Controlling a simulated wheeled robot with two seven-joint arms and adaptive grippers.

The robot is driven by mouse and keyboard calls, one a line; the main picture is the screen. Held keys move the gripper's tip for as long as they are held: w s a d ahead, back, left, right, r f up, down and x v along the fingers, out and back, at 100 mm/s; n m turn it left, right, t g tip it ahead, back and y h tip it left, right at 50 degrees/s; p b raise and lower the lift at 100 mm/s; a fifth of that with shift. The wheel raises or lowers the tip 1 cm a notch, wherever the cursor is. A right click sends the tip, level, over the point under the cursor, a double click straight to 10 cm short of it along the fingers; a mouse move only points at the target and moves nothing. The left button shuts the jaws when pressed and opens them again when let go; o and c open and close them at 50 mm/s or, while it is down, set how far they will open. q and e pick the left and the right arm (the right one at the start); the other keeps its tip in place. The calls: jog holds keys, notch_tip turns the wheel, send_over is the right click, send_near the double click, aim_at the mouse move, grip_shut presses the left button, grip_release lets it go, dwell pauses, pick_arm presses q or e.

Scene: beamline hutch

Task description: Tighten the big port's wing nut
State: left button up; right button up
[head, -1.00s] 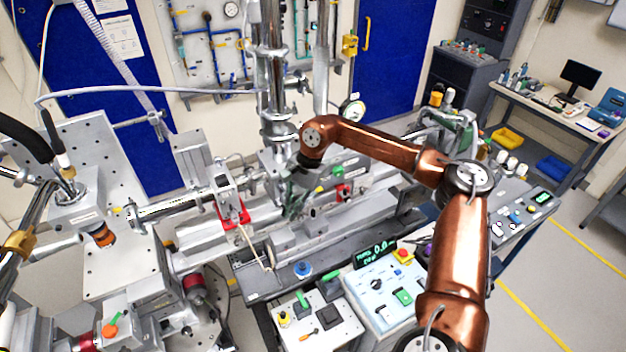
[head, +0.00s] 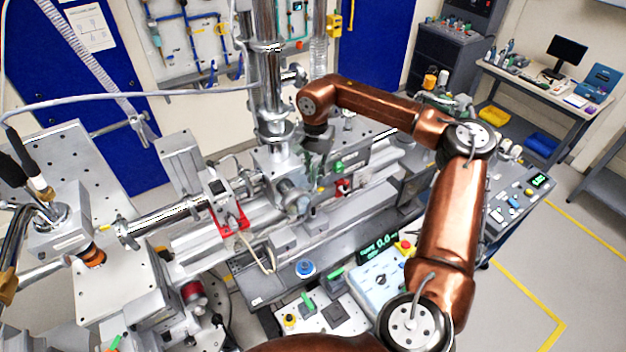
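The steel chamber (head: 270,160) stands at the middle of the beamline, under a tall vertical column. A round, metallic port (head: 292,197) faces forward on its lower front and looks like the big port. I cannot make out its wing nut at this size. My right gripper (head: 314,168) hangs from the copper arm just above and to the right of this port, in front of the chamber. Its dark fingers blend into the metal behind, so I cannot tell whether they are open or touch anything. My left gripper is not in view.
A red-based clamp fixture (head: 234,222) stands left of the port on the rail. A control box with a green display (head: 378,246) and a switch panel (head: 325,312) lie in front. A green-knobbed part (head: 338,167) is close to the right of my gripper.

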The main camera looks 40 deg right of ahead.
aim_at(315, 186)
notch_tip(315, 186, down, 2)
jog(key=shift+d+f, duration=0.1)
jog(key=shift+f, duration=0.5)
jog(key=shift+w, duration=0.1)
grip_shut()
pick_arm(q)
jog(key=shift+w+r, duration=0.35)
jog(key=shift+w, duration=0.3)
